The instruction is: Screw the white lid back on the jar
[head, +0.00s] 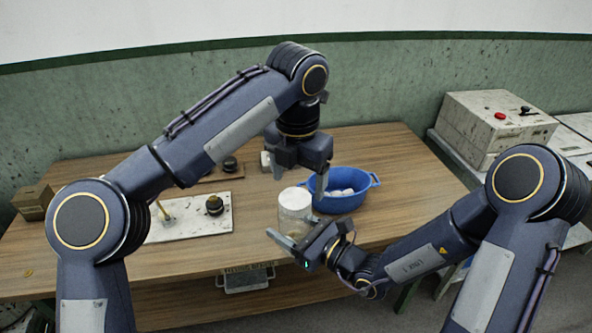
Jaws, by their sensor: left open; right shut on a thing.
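The clear jar (293,222) stands upright near the front edge of the wooden table. The white lid (295,198) is on top of its mouth; I cannot tell how tightly it sits. My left gripper (298,185) points down from above, open, with its fingers spread to either side over the lid. I cannot tell whether they touch it. My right gripper (291,239) comes in low from the right and is shut on the jar, hiding its lower part.
A blue basin (342,203) with white pieces inside stands just right of the jar. A speckled board (190,222) with a dark knob (214,205) lies to the left. A small brown box (33,203) is at far left. A grey control box (490,128) stands at right.

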